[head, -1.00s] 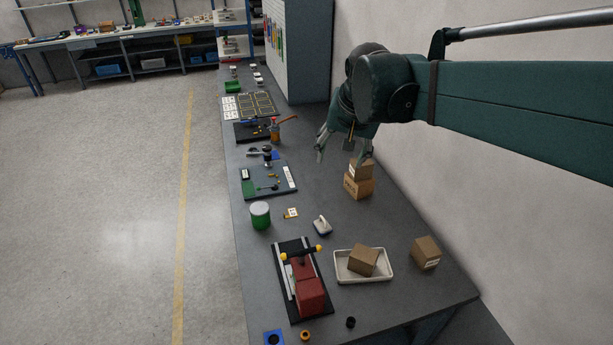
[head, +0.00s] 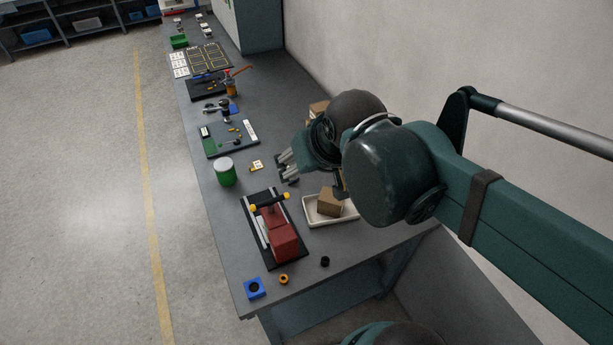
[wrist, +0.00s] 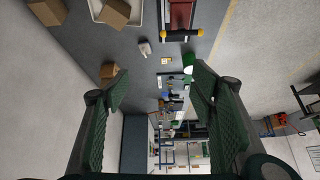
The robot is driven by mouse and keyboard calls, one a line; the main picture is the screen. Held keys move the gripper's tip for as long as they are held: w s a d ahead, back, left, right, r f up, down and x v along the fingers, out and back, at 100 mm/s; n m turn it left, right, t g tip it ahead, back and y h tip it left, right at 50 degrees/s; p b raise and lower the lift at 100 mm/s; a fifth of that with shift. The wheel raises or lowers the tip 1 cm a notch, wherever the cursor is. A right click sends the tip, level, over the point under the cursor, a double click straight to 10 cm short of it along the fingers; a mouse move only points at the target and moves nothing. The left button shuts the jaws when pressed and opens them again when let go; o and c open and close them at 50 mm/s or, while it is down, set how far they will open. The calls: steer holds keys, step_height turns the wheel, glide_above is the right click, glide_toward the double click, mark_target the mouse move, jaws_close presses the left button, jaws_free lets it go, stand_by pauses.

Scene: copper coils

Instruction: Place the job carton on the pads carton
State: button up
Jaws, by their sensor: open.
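Several plain brown cartons are in view, and I cannot read which is the job carton or the pads carton. One carton (head: 330,201) sits tilted in a white tray (head: 312,220); it also shows in the wrist view (wrist: 116,12). Brown carton surface (head: 317,109) shows behind my arm, mostly hidden; a carton (wrist: 108,70) also shows beyond my left finger in the wrist view. Another carton (wrist: 48,11) stands by the tray at the wall side, hidden by my arm in the head view. My gripper (head: 287,168) is open and empty above the bench, beyond the tray.
A red vise-like fixture (head: 283,242) with a yellow-ended bar stands left of the tray. A green can (head: 225,172) stands farther left. A black ring (head: 325,261) and a blue block (head: 254,288) lie near the front edge. The wall bounds the right side.

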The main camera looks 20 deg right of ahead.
steer(key=shift+s+a+f+n, duration=0.2)
steer(key=shift+s+f, duration=0.25)
steer(key=shift+s, duration=0.15)
steer(key=shift+s+a+f+n, duration=0.15)
steer(key=shift+s+f+n, duration=0.05)
steer(key=shift+s+f, duration=0.3)
